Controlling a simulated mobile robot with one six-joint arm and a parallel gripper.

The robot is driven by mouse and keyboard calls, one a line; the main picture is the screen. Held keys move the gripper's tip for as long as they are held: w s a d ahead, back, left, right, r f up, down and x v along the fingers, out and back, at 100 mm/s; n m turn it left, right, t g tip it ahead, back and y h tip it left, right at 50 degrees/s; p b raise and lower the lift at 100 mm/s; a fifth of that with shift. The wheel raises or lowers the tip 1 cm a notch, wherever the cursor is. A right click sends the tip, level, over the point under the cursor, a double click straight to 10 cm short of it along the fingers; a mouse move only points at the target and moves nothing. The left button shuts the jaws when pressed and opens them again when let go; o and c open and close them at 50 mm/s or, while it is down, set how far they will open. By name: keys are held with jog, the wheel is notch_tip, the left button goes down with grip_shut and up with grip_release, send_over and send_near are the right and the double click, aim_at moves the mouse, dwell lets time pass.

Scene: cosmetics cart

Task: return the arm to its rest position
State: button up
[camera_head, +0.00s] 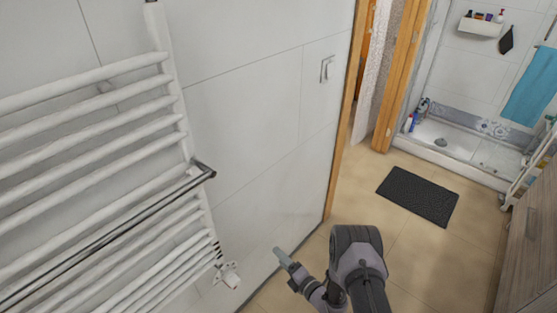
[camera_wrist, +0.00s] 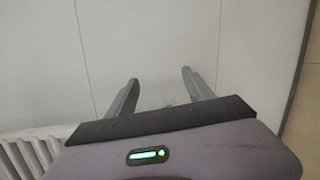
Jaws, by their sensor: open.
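My gripper (camera_head: 281,256) shows at the bottom middle of the head view, at the end of my dark grey arm. It points left toward the white tiled wall. In the wrist view my gripper (camera_wrist: 160,88) has its two fingers apart, with nothing between them but the wall behind. It holds nothing. Whether the fingertips touch the wall cannot be told.
A white towel radiator (camera_head: 110,165) with a metal rail is on the wall at left; its lower valve (camera_head: 228,275) is near my gripper. A doorway is beyond. A dark mat (camera_head: 418,196) lies on the open tan floor. A wooden cabinet (camera_head: 530,235) stands at right.

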jog(key=w+d+r+m+h, duration=0.2)
jog(key=w+d+r+m, duration=0.15)
jog(key=r, duration=0.45)
jog(key=w+d+r+m+h, duration=0.25)
jog(key=w+r+m, duration=0.2)
jog(key=r, duration=0.25)
jog(key=w+d+r+m+h, duration=0.2)
jog(key=w+d+r+m, duration=0.15)
jog(key=r, duration=0.45)
jog(key=s+d+r+m+g+h, duration=0.1)
jog(key=s+d+r+m, duration=0.15)
jog(key=r, duration=0.45)
jog(key=s+d+r+m+g+h, duration=0.1)
jog(key=s+r+m+h, duration=0.1)
jog(key=s+r+m, duration=0.3)
jog(key=s+d+r+m+g, duration=0.1)
jog(key=s+r+m+g, duration=0.1)
jog(key=s+r+m, duration=0.65)
jog(key=s+a+r+m+g+y, duration=0.1)
jog(key=s+a+m, duration=0.1)
jog(key=s, duration=1)
jog(key=s+a+r+m+g, duration=0.1)
jog(key=s+a+m, duration=0.1)
jog(key=s, duration=1)
jog(key=shift+s+a+r+m+g+y, duration=0.3)
jog(key=shift+s+r+m+g+y, duration=0.05)
jog(key=shift+s+m+g, duration=0.1)
